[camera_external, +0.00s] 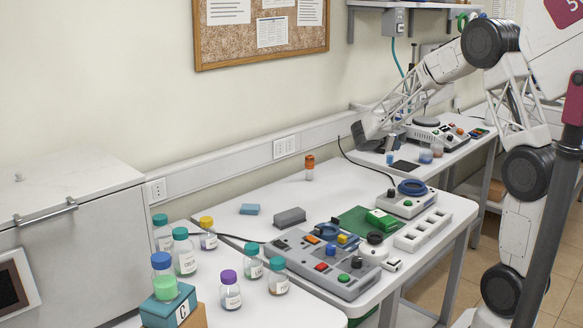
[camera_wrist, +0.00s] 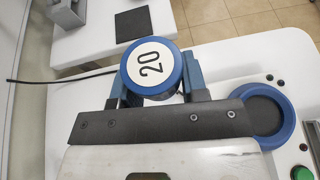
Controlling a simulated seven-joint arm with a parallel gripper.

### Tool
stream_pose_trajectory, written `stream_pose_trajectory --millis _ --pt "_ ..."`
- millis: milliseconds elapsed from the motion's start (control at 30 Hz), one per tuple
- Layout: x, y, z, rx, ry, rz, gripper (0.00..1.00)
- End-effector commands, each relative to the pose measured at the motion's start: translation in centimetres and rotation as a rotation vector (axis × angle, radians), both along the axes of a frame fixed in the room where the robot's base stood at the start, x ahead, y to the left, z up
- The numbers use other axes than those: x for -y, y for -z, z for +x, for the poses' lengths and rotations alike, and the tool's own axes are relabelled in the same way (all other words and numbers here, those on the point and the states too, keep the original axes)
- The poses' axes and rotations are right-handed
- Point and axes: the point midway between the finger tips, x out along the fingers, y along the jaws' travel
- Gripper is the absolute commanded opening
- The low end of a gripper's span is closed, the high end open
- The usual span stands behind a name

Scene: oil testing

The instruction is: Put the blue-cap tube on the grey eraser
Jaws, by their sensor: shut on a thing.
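My gripper (camera_wrist: 155,95) is shut on the blue-cap tube (camera_wrist: 152,65). Its white cap top with a blue rim and the number 20 faces the wrist camera, between the blue fingers; the tube's body is hidden below. In the external view my gripper (camera_external: 389,154) is over the far table area, beyond the device with the blue ring. There I cannot clearly make out the tube. The grey eraser (camera_external: 290,217) is a grey block lying on the near table, left of and well apart from my gripper.
A blue block (camera_external: 250,209) lies left of the eraser. An orange-cap tube (camera_external: 309,170) stands behind it. A button panel (camera_external: 325,262) is in front. The blue-ring device (camera_external: 408,200) stands to the right. Several capped bottles, including a blue-cap one (camera_external: 163,278), stand at front left.

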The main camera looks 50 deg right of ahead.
Motion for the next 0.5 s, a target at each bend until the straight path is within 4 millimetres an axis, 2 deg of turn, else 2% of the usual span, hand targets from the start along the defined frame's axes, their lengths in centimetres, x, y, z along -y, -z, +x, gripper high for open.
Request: stream_pose_trajectory --millis 100,500 --pt "-3.0 0.0 0.6 0.002 -0.022 0.001 0.13" --pt "-12.5 0.1 1.3 -0.001 -0.090 0.004 0.13"
